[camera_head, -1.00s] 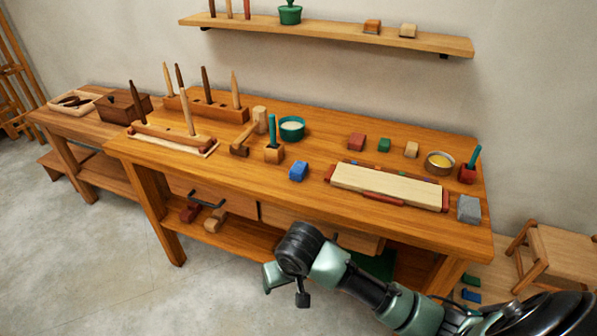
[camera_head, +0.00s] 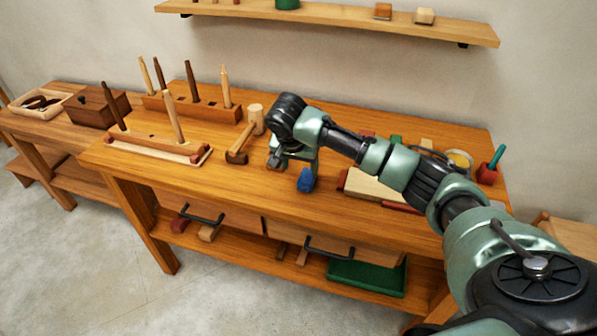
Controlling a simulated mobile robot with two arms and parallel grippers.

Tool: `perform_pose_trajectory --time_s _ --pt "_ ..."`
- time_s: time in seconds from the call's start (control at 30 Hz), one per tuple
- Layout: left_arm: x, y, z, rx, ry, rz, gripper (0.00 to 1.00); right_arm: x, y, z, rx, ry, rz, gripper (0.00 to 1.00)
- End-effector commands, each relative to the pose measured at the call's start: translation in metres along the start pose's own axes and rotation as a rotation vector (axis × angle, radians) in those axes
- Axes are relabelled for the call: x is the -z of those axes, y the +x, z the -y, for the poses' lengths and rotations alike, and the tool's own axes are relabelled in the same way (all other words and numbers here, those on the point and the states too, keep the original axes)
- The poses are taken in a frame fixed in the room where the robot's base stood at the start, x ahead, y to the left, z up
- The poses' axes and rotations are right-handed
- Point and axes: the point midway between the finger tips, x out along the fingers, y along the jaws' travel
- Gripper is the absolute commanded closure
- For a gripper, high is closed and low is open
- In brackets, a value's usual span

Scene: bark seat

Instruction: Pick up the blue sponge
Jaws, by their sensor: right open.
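The blue sponge (camera_head: 306,181) is a small blue block on the wooden workbench (camera_head: 230,188), near its front edge, left of the pale board (camera_head: 372,184). My right gripper (camera_head: 292,168) is open and points down at the sponge, with one finger left of it and the other just above it or in front of its upper part. I cannot tell whether that finger touches the sponge. The gripper hides the sponge's top. My left gripper is not in view.
A wooden mallet (camera_head: 244,143) lies left of the gripper. Racks with upright tools (camera_head: 190,107) stand farther left. My right arm covers part of the board and small blocks behind it. Bare bench top lies in front of the mallet.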

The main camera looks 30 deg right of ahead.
Motion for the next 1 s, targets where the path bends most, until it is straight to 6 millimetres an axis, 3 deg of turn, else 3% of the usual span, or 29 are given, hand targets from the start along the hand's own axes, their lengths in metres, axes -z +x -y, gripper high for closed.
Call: perform_pose_trajectory --time_s 0.2,0.3,0.4,0.5,0.63,0.77,1.0 --pt "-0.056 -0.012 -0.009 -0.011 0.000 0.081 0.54 -0.003 0.024 -0.004 -0.002 -0.002 0.000 0.34" --pt "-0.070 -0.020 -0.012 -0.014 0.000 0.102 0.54 -0.007 0.038 -0.008 -0.004 -0.002 0.001 0.34" --pt "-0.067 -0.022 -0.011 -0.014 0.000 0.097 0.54 -0.009 0.053 -0.009 -0.002 -0.002 0.001 0.34" --pt "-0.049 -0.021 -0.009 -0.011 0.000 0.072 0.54 -0.009 0.064 -0.008 -0.001 -0.002 0.000 0.34" --pt "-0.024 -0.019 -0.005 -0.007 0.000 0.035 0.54 -0.009 0.068 -0.008 0.001 -0.003 -0.001 0.34" --pt "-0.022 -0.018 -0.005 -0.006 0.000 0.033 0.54 -0.009 0.068 -0.008 0.001 -0.003 -0.001 0.34" --pt "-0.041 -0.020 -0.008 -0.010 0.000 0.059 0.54 -0.010 0.067 -0.008 0.001 -0.004 -0.001 0.92"
